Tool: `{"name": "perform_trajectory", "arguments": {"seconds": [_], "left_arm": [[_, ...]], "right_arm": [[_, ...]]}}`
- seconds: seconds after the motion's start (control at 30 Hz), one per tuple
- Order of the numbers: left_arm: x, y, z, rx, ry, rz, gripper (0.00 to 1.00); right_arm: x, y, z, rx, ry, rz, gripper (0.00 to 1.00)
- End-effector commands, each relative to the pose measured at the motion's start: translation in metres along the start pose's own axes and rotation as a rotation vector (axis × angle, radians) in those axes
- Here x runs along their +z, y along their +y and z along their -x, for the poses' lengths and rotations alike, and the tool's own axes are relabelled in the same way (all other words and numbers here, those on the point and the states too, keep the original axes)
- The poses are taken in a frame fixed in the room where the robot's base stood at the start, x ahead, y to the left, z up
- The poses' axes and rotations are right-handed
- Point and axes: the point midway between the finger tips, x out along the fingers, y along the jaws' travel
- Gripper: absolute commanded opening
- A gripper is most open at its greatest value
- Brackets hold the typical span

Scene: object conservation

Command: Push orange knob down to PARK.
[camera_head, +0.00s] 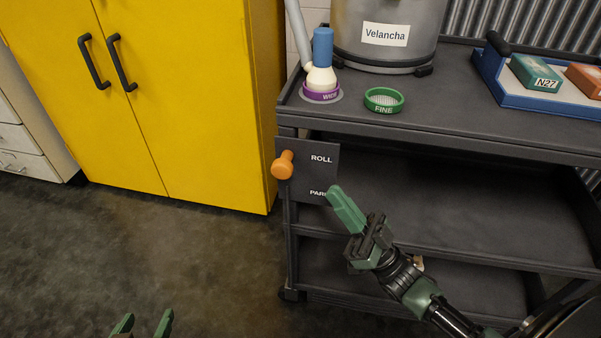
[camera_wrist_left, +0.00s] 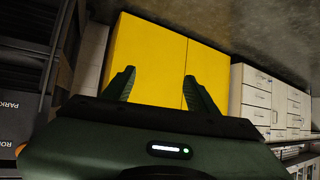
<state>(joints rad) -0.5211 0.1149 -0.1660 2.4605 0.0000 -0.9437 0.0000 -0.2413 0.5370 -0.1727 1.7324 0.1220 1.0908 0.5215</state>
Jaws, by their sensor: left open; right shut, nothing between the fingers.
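The orange knob (camera_head: 283,165) sticks out at the left edge of a dark panel (camera_head: 316,178) on the cart's side. It is level with the word ROLL, above the word PARK. My right gripper (camera_head: 335,190) is shut and empty. Its green fingertips are close to the PARK label in the picture, below and to the right of the knob, and cover the end of the word. My left gripper (camera_head: 143,324) is open and empty at the bottom edge of the head view. Its fingers also show in the left wrist view (camera_wrist_left: 160,85), facing the yellow cabinet.
A yellow cabinet (camera_head: 180,100) stands at left. The floor between is clear.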

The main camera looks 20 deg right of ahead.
Motion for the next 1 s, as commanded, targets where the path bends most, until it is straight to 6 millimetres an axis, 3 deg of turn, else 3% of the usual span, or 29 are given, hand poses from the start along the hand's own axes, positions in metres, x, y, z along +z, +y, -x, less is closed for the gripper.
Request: {"name": "perform_trajectory", "arguments": {"seconds": [0.17, 0.6, 0.8, 1.0], "left_arm": [[0.001, 0.0, 0.0, 0.0, -0.005, 0.0, 0.58], [0.006, -0.001, -0.001, -0.002, -0.019, 0.0, 0.58], [-0.039, 0.006, -0.005, 0.013, 0.2, -0.001, 0.58], [-0.065, 0.009, -0.001, 0.019, 0.322, -0.001, 0.58]], "right_arm": [[-0.001, 0.0, -0.015, -0.001, 0.004, 0.0, 0.0], [0.002, 0.0, -0.102, 0.0, 0.003, -0.001, 0.0], [0.025, 0.0, -0.091, 0.001, 0.0, -0.001, 0.0], [0.035, 0.0, -0.087, 0.001, 0.0, 0.0, 0.0]]}}
